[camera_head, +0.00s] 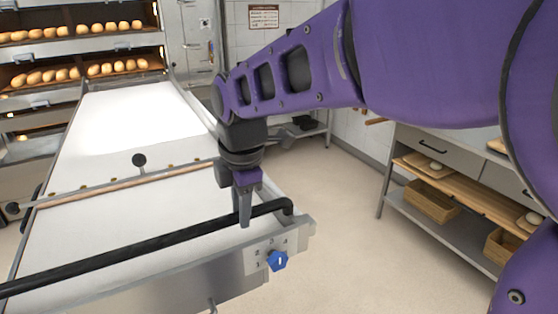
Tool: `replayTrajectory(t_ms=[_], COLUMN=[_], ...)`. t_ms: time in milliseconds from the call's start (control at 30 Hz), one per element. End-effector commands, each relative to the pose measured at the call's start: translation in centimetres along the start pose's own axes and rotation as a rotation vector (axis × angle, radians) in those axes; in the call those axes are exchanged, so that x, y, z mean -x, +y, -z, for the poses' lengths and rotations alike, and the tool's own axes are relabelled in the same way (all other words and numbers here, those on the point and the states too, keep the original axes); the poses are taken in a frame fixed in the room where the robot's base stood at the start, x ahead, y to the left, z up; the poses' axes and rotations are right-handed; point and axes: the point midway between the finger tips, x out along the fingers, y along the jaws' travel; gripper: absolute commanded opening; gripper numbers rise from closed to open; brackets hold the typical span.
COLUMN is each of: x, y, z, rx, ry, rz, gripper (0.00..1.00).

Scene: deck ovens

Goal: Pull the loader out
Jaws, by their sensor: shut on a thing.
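The loader (124,146) is a long white-topped bed on a metal frame, reaching from the oven front toward me. A thin crossbar with a dark round knob (139,160) spans its surface. A black handle bar (150,245) runs across its near end. My gripper (245,220) points down at the right part of this bar, with its fingers shut on it; the far finger is partly hidden. A blue dial (277,261) with numbers sits on the loader's near right corner.
The deck oven (40,50) at the back left holds rows of bread loaves (118,68). A workbench (440,150) with shelves, boards and wooden crates (432,200) stands on the right. The floor (345,230) between loader and bench is clear.

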Motion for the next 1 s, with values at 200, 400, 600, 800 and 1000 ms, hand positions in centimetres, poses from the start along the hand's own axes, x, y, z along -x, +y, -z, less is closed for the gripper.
replayTrajectory(t_ms=[200,400,600,800,1000], x=[0.22,0.22,0.3,0.4,1.02], y=[-0.8,-0.82,-0.71,-0.56,-0.32], z=[0.08,0.09,0.1,0.11,0.26], rx=[0.002,0.003,0.003,0.004,0.004], ry=[-0.003,-0.004,-0.004,-0.003,-0.003], rz=[0.003,0.004,0.001,-0.004,-0.006], gripper=[0.0,0.0,0.59,0.59,0.59])
